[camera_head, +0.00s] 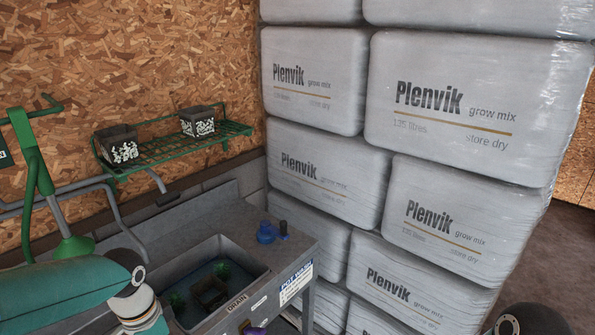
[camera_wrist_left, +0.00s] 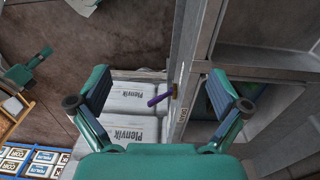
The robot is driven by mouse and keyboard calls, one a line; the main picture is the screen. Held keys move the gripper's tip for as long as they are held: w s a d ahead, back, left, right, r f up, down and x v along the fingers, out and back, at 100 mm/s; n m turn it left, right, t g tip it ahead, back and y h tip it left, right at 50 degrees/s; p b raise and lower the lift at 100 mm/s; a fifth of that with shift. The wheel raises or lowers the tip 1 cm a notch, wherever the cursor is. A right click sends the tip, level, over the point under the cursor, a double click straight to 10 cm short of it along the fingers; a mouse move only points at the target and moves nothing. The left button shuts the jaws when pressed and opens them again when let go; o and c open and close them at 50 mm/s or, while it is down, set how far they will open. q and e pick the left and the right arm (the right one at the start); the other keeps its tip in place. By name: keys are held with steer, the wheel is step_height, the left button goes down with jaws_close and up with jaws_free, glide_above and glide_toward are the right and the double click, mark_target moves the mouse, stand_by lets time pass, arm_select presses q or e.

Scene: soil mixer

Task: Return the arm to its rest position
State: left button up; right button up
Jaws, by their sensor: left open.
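My left gripper (camera_wrist_left: 159,88) is open in the left wrist view, its two teal fingers spread wide with nothing between the pads. Beyond the fingers are the sink bench's edge and the wrapped bales below. A teal and white arm section of mine (camera_head: 75,285) comes in from the lower left of the head view, beside the sink. Its fingertips do not show there. In the left wrist view, teal parts show at the upper left; I cannot tell which part of me they are. I cannot make out my right gripper in either view.
A grey sink (camera_head: 255,268) holds water and green-tufted items. A blue object (camera_head: 267,232) stands on its back corner. A purple handle (camera_wrist_left: 159,99) sticks out at the bench front. A green shelf (camera_head: 165,152) carries two pots. Stacked Plenvik bales (camera_head: 465,100) block the right.

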arm_select(q)
steer(key=s+d+f+n+h+b, duration=0.2)
steer(key=d+f, duration=0.3)
steer(key=f, duration=0.6)
steer(key=s+d+f+n+h+b, duration=0.15)
steer(key=d+f, duration=0.35)
steer(key=f, duration=0.5)
steer(key=s+d+f+n+b, duration=0.1)
steer(key=s+d+f+n, duration=0.2)
steer(key=s+f+n, duration=0.3)
steer(key=s+f, duration=0.3)
steer(key=f, duration=0.2)
steer(key=shift+s+d+f+t+b, duration=0.3)
steer(key=shift+s+d+f, duration=0.05)
arm_select(e)
steer(key=f, duration=0.5)
steer(key=shift+w+f, duration=0.25)
steer(key=shift+f, duration=0.1)
